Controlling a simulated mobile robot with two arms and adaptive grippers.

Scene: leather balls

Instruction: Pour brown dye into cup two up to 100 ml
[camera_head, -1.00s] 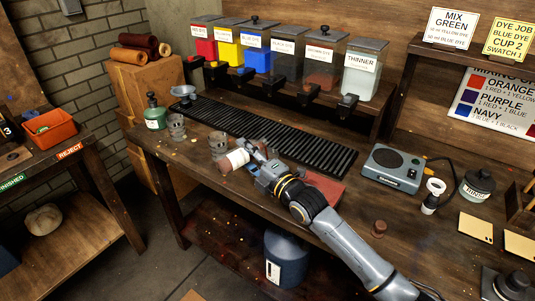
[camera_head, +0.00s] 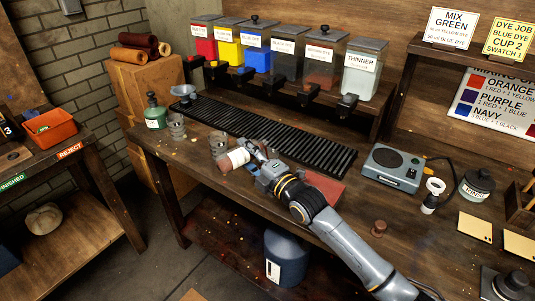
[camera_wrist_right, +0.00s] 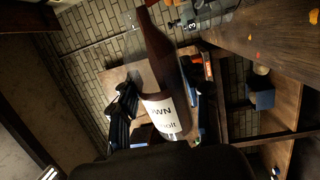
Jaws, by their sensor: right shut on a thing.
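My right gripper (camera_head: 258,158) is shut on a brown bottle with a white label (camera_head: 238,158), held tilted over the bench. In the right wrist view the bottle (camera_wrist_right: 160,65) lies between the dark fingers; its label ends in "WN", and dark brown liquid shows up toward the clear neck. In the head view its neck end points left, close to a clear cup (camera_head: 218,141); I cannot tell whether its mouth is over the cup. Another clear cup (camera_head: 177,122) stands further left. Cup numbers and fill levels are too small to read. My left gripper is out of view.
A black slatted grate (camera_head: 270,138) runs behind the cups, below a row of dye dispensers (camera_head: 256,50). A green bottle (camera_head: 154,115) and a metal funnel (camera_head: 183,91) stand left.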

